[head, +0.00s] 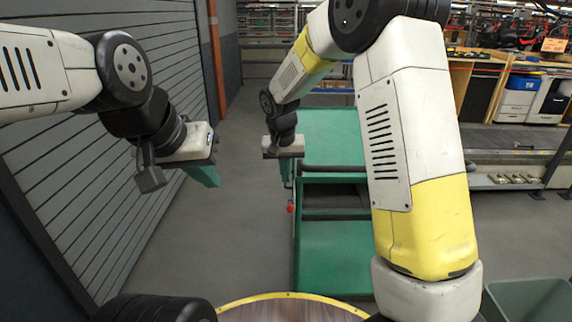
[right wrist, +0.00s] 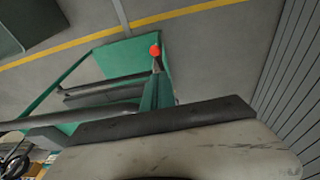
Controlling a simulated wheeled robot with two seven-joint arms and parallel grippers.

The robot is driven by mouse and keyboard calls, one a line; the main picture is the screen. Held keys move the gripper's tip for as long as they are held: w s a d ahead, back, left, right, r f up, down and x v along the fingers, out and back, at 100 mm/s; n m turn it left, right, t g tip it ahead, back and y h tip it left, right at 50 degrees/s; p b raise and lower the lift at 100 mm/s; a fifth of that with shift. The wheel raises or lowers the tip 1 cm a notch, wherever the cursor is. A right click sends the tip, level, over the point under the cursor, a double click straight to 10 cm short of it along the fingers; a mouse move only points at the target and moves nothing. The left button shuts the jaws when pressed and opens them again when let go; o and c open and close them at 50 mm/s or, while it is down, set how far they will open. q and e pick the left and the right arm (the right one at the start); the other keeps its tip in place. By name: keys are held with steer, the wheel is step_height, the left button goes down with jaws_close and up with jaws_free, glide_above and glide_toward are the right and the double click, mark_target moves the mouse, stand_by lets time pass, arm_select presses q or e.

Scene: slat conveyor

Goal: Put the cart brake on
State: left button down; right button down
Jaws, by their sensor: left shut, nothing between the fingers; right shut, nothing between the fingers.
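The green cart (head: 335,255) stands in the middle of the head view, with a flat top and lower shelves. A small red knob (head: 290,208) sits low at its left side; I take it for the brake handle. The knob also shows in the right wrist view (right wrist: 155,50), just past the fingertips. My right gripper (head: 287,178) is shut and empty, pointing down beside the cart's left edge, above the knob and apart from it in the head view. My left gripper (head: 206,178) is shut and empty, in the air left of the cart.
A grey slatted surface (head: 100,170) runs along the left. Clear grey floor (head: 238,215) lies between it and the cart. A green-grey bin (head: 530,300) is at the lower right. Shelves and a wooden workbench (head: 480,95) stand at the back right.

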mark_target(289, 208)
steer(key=x, duration=0.5)
steer(key=s+x, duration=0.1)
steer(key=x, duration=0.1)
steer(key=shift+d+f, duration=0.2)
steer(key=shift+f, duration=0.85)
steer(key=shift+s, duration=0.15)
steer(key=shift+s+f+t, duration=0.7)
steer(key=shift+f, duration=0.1)
step_height(289, 208, down, 19)
steer(key=s+t, duration=0.1)
steer(key=s, duration=0.1)
steer(key=shift+r+t, duration=0.15)
steer(key=shift+t, duration=0.25)
